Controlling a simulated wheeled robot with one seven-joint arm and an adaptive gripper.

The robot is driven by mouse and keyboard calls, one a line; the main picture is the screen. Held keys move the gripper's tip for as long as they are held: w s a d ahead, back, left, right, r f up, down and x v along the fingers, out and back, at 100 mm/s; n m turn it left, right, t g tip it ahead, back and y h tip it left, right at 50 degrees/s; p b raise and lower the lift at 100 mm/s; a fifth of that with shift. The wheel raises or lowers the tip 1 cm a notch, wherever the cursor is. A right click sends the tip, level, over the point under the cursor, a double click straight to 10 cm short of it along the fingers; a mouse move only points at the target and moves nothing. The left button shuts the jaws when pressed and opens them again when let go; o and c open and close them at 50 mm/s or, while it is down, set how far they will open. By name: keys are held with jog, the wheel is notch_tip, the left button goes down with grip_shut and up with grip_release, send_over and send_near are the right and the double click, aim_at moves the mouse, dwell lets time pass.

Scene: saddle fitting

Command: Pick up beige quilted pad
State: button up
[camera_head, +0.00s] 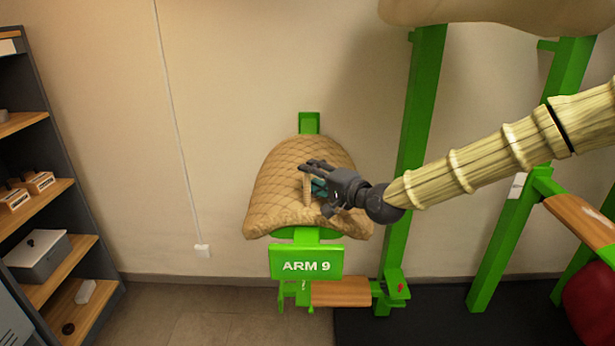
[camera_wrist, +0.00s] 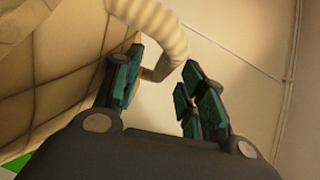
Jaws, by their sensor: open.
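The beige quilted pad (camera_head: 285,185) hangs draped over a green rack arm with a sign reading ARM 9 (camera_head: 306,264). It also fills the left of the wrist view (camera_wrist: 60,70). A cream loop-like handle (camera_head: 306,190) stands out from the pad; it shows as a curved tube in the wrist view (camera_wrist: 170,30). My gripper (camera_head: 311,178) is at the pad's right front, beside the handle. In the wrist view my gripper (camera_wrist: 157,82) has its fingers apart, with the lower bend of the handle between or just beyond them. Contact cannot be told.
Green rack posts (camera_head: 420,130) stand to the right of the pad, with a large beige item (camera_head: 480,10) above. A dark shelf unit (camera_head: 60,170) with boxes is at the left.

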jog(key=shift+w+a, duration=0.35)
jog(key=shift+a, duration=0.05)
jog(key=shift+f, duration=0.1)
grip_shut()
jog(key=shift+w, duration=0.1)
